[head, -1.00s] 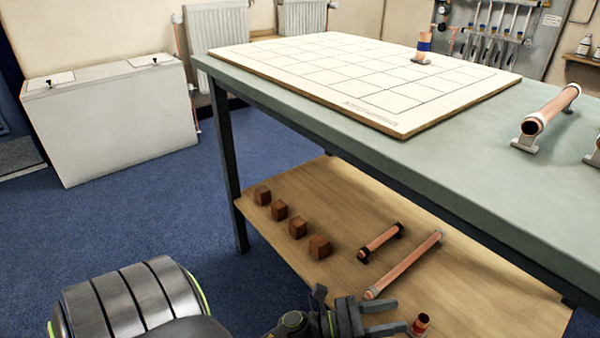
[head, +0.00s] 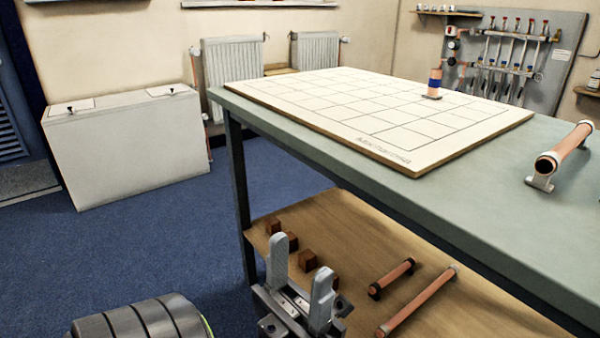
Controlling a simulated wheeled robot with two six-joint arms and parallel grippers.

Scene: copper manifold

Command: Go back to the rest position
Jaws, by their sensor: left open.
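My left gripper (head: 301,268) is at the bottom middle of the head view, its two grey fingers pointing up and spread apart with nothing between them. It is in front of the lower wooden shelf and hides part of the brown blocks there. My right gripper is not in view. A copper pipe (head: 565,147) lies in grey supports at the right of the green table top (head: 480,192).
On the wooden shelf (head: 350,218) are several brown blocks (head: 308,259), a short copper pipe (head: 392,278) and a longer one (head: 420,300). A table leg (head: 238,190) stands close behind my left gripper. Blue floor (head: 150,255) is free at left, before a white chest (head: 130,145).

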